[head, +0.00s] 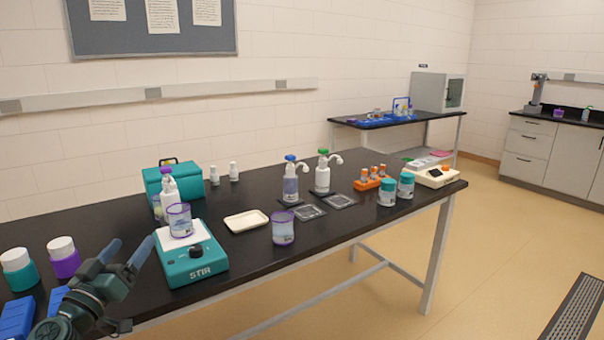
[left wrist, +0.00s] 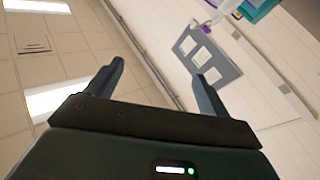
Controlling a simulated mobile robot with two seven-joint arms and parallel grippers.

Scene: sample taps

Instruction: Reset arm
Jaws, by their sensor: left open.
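My left gripper (head: 125,262) is at the lower left of the head view, in front of the black bench's near edge. Its two fingers are spread and point up, with nothing between them. In the left wrist view the same open gripper (left wrist: 160,85) faces the ceiling and the wall, and its jaws are empty. It is left of the teal stirrer (head: 196,268), apart from it. My right gripper is in neither view.
The black bench (head: 255,255) carries a purple-rimmed beaker (head: 180,220) on the stirrer, another beaker (head: 283,228), a cream tray (head: 246,221) and two tap bottles (head: 291,183) (head: 322,176). Capped jars (head: 64,258) stand near my left gripper.

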